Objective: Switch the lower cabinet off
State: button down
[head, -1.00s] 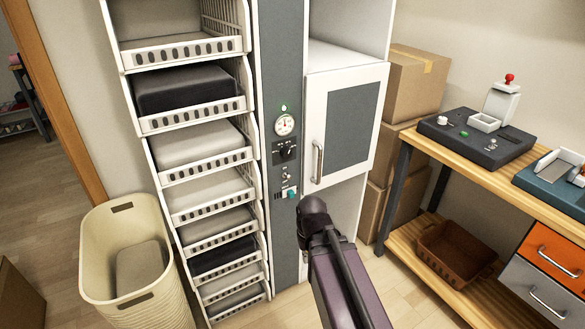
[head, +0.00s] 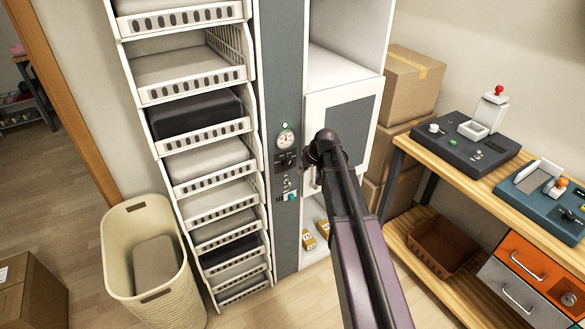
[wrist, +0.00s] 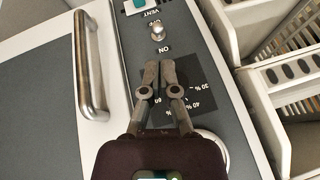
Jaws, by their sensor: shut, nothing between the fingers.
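The lower cabinet's white door with its grey panel (head: 352,120) is closed at the right of a grey column. On the column's control panel are a round gauge (head: 287,138), a black knob (head: 286,161) and a small metal toggle switch (head: 287,184). In the wrist view the toggle (wrist: 157,28) stands beside the word ON, just beyond my fingertips. My gripper (wrist: 159,72) is shut and empty over the black percent dial plate (wrist: 192,85), partly hiding it. I see no clear contact with the toggle, and its tilt is hard to tell.
A teal switch (head: 292,198) marked VENT is beyond the toggle. The door's bar handle (wrist: 90,65) stands out near my fingers. A rack of white baskets (head: 205,165) is left of the column. A wooden bench (head: 455,180) stands at the right.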

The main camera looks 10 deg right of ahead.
aim_at(288, 181)
jog(key=shift+w+d+r, duration=0.3)
jog(key=shift+w+r, duration=0.4)
jog(key=shift+w, duration=0.15)
jog(key=shift+f, duration=0.1)
jog(key=shift+b+x, duration=4.15)
jog(key=shift+x, duration=0.75)
jog(key=shift+w+a, duration=0.1)
jog(key=shift+w, duration=0.05)
